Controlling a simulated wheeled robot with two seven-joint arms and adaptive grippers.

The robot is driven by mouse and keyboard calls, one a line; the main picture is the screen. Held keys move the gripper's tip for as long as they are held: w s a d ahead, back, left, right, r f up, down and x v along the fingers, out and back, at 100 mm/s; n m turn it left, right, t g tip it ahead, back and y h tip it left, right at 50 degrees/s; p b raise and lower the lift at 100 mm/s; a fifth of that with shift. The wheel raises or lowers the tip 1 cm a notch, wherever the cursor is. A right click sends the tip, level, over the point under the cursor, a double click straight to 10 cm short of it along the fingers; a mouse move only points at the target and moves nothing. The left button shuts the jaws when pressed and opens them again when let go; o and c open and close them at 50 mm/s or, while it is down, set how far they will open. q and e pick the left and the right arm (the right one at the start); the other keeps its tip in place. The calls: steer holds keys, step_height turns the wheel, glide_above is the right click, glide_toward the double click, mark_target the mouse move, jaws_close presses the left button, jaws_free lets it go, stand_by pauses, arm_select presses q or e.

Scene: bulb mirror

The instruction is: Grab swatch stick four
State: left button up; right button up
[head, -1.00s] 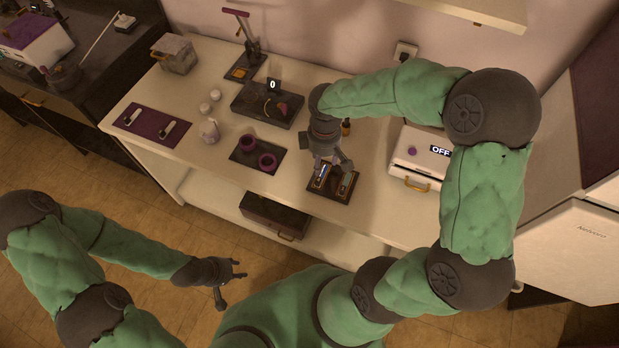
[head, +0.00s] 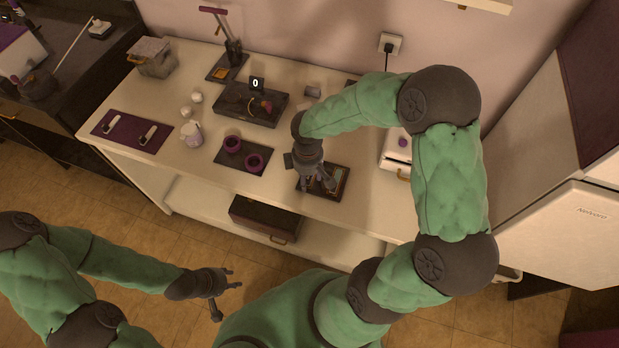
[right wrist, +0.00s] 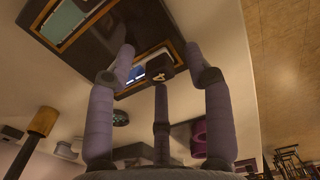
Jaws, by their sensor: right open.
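Swatch stick four (right wrist: 163,76) shows in the right wrist view as a dark block marked 4, with a blue and white swatch beside it. It lies in a dark, wood-rimmed tray (right wrist: 172,46); the tray also shows in the head view (head: 324,197). My right gripper (right wrist: 158,62) is open, its fingers around the marked end, with no visible grip on it. In the head view my right gripper (head: 319,184) is above the tray and hides much of it. My left gripper (head: 226,290) is low at the lower left, away from the table; its jaw state is unclear.
A second swatch (right wrist: 66,20) lies in the same tray. Left of the tray, a dark mat (head: 241,168) holds two purple rings. Behind is a dark box (head: 238,103) with a 0 display. A white appliance (head: 397,150) stands to the right. A purple mat (head: 130,145) lies far left.

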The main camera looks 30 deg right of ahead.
steer(key=c, duration=1)
steer(key=shift+o, duration=0.2)
steer(key=shift+r, duration=0.15)
